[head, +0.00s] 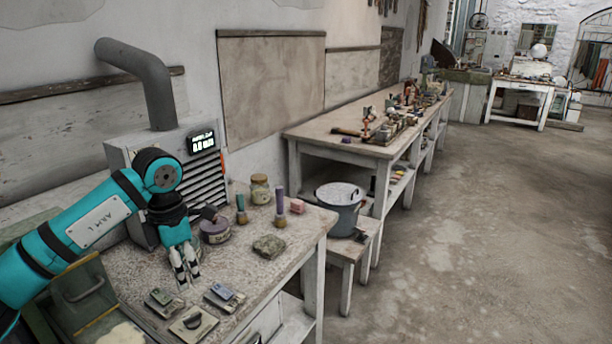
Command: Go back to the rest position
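My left arm (85,225), teal and black, comes in from the left over a stone-topped workbench. My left gripper (187,277) points down above the near part of that bench, with no object visible in it. Its grey fingers sit close together, and I cannot tell whether they are open or shut. My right gripper is not in view.
On the workbench (300,238) stand a lidded jar (260,190), a purple-grey tub (215,230), two brushes, a mossy block (269,246) and several small flat pieces. A grey machine with a display (202,142) stands behind. A bucket (340,208) sits on a stool. Floor at right is clear.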

